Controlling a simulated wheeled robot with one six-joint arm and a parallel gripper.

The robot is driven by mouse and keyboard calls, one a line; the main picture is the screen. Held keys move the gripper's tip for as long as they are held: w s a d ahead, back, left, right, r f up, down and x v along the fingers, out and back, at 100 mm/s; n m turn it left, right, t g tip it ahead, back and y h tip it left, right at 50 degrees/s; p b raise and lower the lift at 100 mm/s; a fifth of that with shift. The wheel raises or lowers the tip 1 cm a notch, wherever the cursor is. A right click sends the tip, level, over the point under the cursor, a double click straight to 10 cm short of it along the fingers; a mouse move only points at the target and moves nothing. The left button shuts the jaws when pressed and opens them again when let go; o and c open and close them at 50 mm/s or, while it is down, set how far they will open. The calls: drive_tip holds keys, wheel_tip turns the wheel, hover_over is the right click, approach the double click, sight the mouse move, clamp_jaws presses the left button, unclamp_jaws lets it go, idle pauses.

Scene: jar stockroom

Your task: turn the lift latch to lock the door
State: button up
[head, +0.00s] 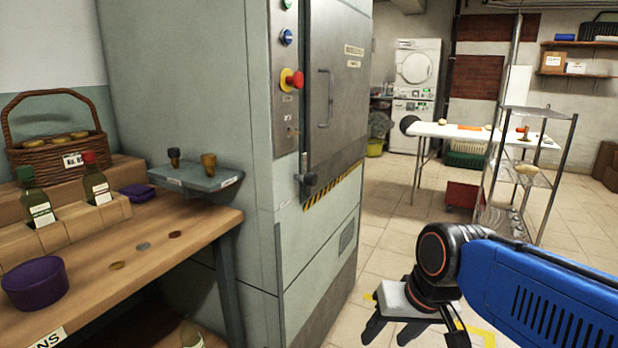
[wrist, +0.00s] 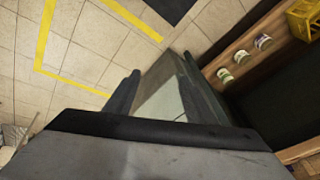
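The lift is a tall grey-green cabinet (head: 225,130) with a grey metal door (head: 340,85) that looks closed in its frame. The latch (head: 306,179) is a small dark piece with a metal plate, at the lower left edge of the door. Its exact turn is too small to tell. My gripper (head: 391,328) is low in front of the lift, to the right of the latch and below it, apart from it. Its fingers are spread with nothing held. In the wrist view my gripper (wrist: 160,80) shows two dark fingers apart.
A red button (head: 293,80) and a blue button (head: 286,37) are on the lift's panel. A small shelf (head: 195,178) with two stoppers juts out left of the door. A wooden bench (head: 130,262) stands left.

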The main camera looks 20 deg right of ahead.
drive_tip(key=w+a+r+m+y, duration=0.2)
drive_tip(key=w+a+m+y, duration=0.2)
drive_tip(key=w+m, duration=0.15)
drive_tip(key=m+t+y, duration=0.8)
drive_tip(key=m, duration=1.1)
approach(315, 180)
drive_tip(key=shift+n, duration=0.25)
drive_tip(key=x, duration=1.2)
clamp_jaws()
